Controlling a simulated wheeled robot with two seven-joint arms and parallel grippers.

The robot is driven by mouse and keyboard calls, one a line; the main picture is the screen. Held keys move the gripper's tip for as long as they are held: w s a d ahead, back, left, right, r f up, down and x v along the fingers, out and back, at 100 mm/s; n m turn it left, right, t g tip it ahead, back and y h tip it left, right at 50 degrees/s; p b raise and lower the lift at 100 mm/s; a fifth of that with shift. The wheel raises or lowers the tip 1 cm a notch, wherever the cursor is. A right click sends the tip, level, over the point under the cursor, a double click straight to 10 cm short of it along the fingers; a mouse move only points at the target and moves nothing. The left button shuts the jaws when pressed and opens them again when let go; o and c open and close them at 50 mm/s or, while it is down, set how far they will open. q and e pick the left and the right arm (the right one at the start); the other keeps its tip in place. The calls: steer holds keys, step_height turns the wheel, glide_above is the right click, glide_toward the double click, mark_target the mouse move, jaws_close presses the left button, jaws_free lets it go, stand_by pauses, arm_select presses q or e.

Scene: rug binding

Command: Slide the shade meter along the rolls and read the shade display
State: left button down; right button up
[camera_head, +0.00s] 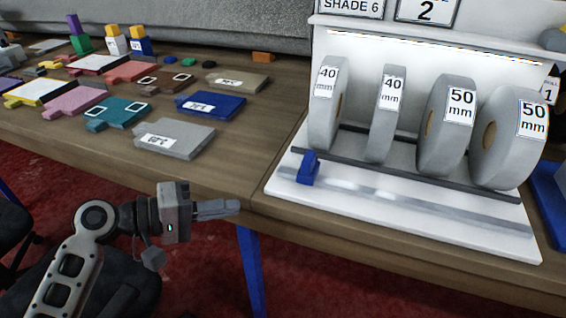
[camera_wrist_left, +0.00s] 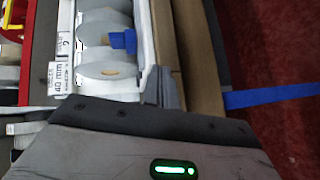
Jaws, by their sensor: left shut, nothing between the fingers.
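The shade meter, seemingly the small blue block (camera_head: 308,168), sits at the left end of the pale rail in front of the rolls. Grey rolls stand upright in a row: two marked 40 mm (camera_head: 326,112) (camera_head: 384,125) and two marked 50 mm (camera_head: 445,140) (camera_head: 498,150). Above them the shade display (camera_head: 350,6) reads SHADE 6, with a separate 2 sign (camera_head: 426,10). My left gripper (camera_head: 238,206) is shut and empty, left of and below the meter, apart from it, by the table's front edge.
The white rack base (camera_head: 510,236) fills the table's right part. Several coloured swatch cards, such as the grey one (camera_head: 182,150), lie at left. Bare wood (camera_head: 240,160) lies between the cards and the rack. A blue table leg (camera_head: 250,270) stands below the front edge.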

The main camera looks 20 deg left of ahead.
mark_target(309, 166)
arm_select(q)
steer(key=w+a+r+n+t+h, duration=0.1)
steer(key=w+a+r+n+t, duration=0.15)
steer(key=r, duration=0.25)
steer(key=x, duration=0.2)
steer(key=p+x, duration=0.1)
steer(key=x, duration=0.2)
steer(key=p+x, duration=0.1)
steer(key=x, duration=0.2)
steer(key=shift+w+d+r, duration=0.15)
steer(key=shift+d+r, duration=0.05)
steer(key=shift+r, duration=0.2)
steer(key=d+p, duration=0.1)
steer(key=d, duration=0.2)
steer(key=shift+w+d+f+p, duration=0.1)
steer(key=shift+d+p, duration=0.15)
steer(key=shift+p, duration=0.05)
steer(key=shift+d+f, duration=0.1)
steer(key=shift+d, duration=0.35)
arm_select(e)
steer(key=shift+s+d+r+n, duration=0.2)
steer(key=shift+d+r+n, duration=0.1)
steer(key=shift+d+r, duration=0.15)
